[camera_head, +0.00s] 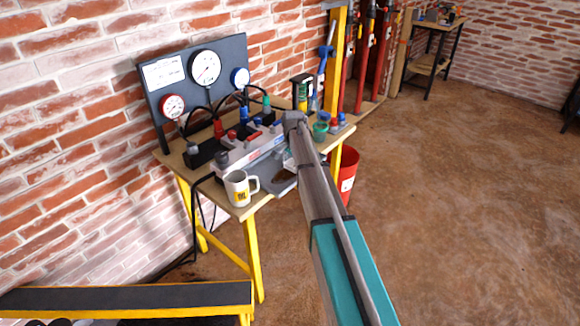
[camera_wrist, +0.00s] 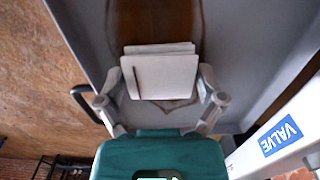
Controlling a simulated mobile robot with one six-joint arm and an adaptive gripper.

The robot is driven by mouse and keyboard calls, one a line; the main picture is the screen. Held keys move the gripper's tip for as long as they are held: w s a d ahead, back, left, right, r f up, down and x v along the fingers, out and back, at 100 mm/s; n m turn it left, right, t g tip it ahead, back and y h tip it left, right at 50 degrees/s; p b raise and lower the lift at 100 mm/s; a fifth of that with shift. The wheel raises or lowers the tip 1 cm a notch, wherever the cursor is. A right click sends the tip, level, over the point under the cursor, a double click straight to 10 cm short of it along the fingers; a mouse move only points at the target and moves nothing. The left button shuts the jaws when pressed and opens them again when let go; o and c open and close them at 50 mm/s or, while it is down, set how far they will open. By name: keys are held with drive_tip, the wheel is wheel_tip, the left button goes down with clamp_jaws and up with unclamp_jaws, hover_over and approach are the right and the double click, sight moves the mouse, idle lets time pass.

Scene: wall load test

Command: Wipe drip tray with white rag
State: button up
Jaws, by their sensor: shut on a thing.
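The grey drip tray (camera_wrist: 235,40) fills much of the wrist view, with a dark brown stain (camera_wrist: 152,22) running along its middle. My gripper (camera_wrist: 162,78) is shut on a folded white rag (camera_wrist: 160,75), held between its two fingers over the stained strip. I cannot tell whether the rag touches the tray surface. In the head view the tray (camera_head: 279,186) shows partly at the bench's front edge, with some brown in it. My arm covers part of it, and the gripper and rag are hidden there.
A white valve block (camera_wrist: 285,135) stands beside the tray. A red bucket (camera_head: 347,170) stands on the floor beyond. The floor to the right is clear.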

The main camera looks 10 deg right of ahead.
sight(287, 173)
drive_tip(key=shift+w+d, duration=0.25)
drive_tip(key=shift+d, duration=0.15)
drive_tip(key=shift+w+d, duration=0.6)
drive_tip(key=shift+d, duration=0.2)
drive_tip(key=shift+w+d, duration=0.6)
drive_tip(key=shift+d, duration=0.2)
drive_tip(key=shift+f, duration=0.1)
drive_tip(key=shift+s+a, duration=0.1)
drive_tip(key=shift+s, duration=0.05)
drive_tip(key=shift+s+a, duration=0.55)
drive_tip(key=shift+a, duration=0.25)
drive_tip(key=shift+s+a, duration=0.5)
drive_tip(key=shift+a, duration=0.25)
drive_tip(key=shift+s+a, duration=0.65)
drive_tip(key=shift+a, duration=0.2)
drive_tip(key=shift+s+a, duration=0.6)
drive_tip(key=shift+a, duration=0.2)
